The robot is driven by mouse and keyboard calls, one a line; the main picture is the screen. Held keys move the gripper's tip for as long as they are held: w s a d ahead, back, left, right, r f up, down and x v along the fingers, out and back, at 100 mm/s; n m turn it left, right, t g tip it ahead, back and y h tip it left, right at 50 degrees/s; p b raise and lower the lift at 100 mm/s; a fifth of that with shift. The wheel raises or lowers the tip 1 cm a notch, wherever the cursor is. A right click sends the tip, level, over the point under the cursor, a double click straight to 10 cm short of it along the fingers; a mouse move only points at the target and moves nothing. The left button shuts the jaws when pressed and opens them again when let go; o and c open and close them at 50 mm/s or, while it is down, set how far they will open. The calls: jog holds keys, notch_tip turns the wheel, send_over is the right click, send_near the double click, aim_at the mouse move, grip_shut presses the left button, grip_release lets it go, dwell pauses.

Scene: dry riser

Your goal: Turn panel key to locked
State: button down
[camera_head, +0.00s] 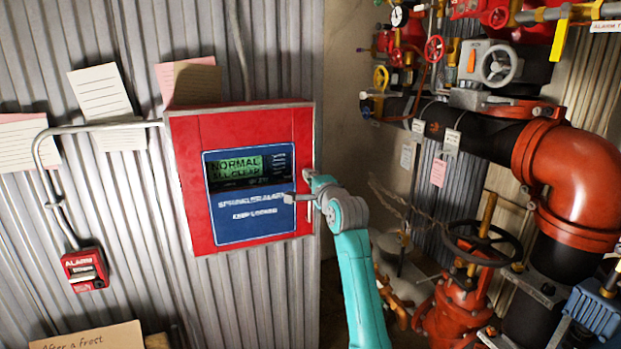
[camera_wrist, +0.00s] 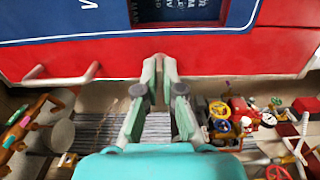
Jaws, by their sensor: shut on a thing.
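The red alarm panel (camera_head: 181,150) hangs on the corrugated wall, with a blue face (camera_head: 222,215) and a green display reading NORMAL ALL CLEAR. In the wrist view the panel's red front (camera_wrist: 230,52) fills the top. My gripper (camera_wrist: 160,62) is shut at the red border beside the blue face. In the head view my gripper (camera_head: 297,197) is at the panel's right side. The panel key is hidden between the fingertips, and I cannot tell its angle.
A pale bar handle (camera_wrist: 60,78) sticks out from the panel left of my gripper in the wrist view. A red alarm pull box (camera_head: 84,270) is on the wall at lower left. Pipes and a valve wheel (camera_head: 484,240) crowd the right side.

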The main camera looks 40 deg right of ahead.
jog(key=n, duration=0.4)
jog(key=shift+n, duration=0.4)
jog(key=n, duration=0.9)
jog(key=shift+n, duration=2.1)
jog(key=c, duration=1.3)
grip_release()
